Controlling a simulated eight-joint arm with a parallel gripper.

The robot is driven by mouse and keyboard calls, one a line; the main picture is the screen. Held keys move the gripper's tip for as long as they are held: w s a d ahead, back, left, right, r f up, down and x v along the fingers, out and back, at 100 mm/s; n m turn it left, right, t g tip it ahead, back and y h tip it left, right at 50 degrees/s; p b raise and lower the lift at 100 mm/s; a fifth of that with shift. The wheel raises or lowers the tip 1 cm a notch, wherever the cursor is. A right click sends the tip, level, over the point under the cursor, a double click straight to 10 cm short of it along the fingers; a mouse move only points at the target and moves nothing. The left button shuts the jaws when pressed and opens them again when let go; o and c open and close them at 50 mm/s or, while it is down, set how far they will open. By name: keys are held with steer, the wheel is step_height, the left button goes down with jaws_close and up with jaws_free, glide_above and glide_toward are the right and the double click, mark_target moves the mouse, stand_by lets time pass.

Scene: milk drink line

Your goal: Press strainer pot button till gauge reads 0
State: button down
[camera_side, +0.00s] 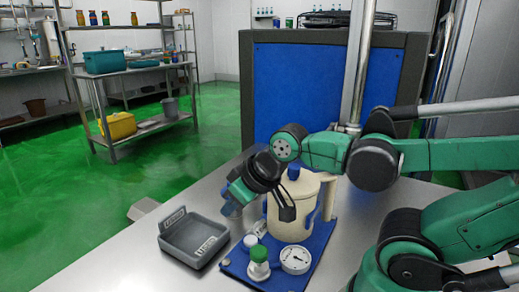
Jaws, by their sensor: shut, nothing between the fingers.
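The cream strainer pot (283,226) stands upright on a blue base plate (236,265), with a blue knob on its lid and a handle on the right. A round white gauge (296,261) sits at the front of the plate; its reading is too small to tell. A green-topped white button-like part (259,260) stands left of the gauge, with a smaller white round part (250,241) behind it. I cannot tell which is the pot's button. My gripper (288,213) is shut and empty, pointing down in front of the pot's upper side, above and behind the gauge and green-topped part.
A grey open tray (190,252) with small labels stands left of the plate on the steel table (110,268). A blue panel (300,85) with a dark frame rises behind the table. The table's front left is clear. Shelves stand far back left.

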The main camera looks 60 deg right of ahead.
stand_by(0.4)
steer(key=m+g+h, duration=0.1)
steer(key=g+h, duration=0.1)
steer(key=h, duration=0.4)
glide_above(252, 240)
steer(key=shift+f, duration=0.1)
steer(key=shift+f, duration=0.1)
steer(key=shift+a+f, duration=0.1)
steer(key=shift+f, duration=4.2)
steer(key=shift+r, duration=0.1)
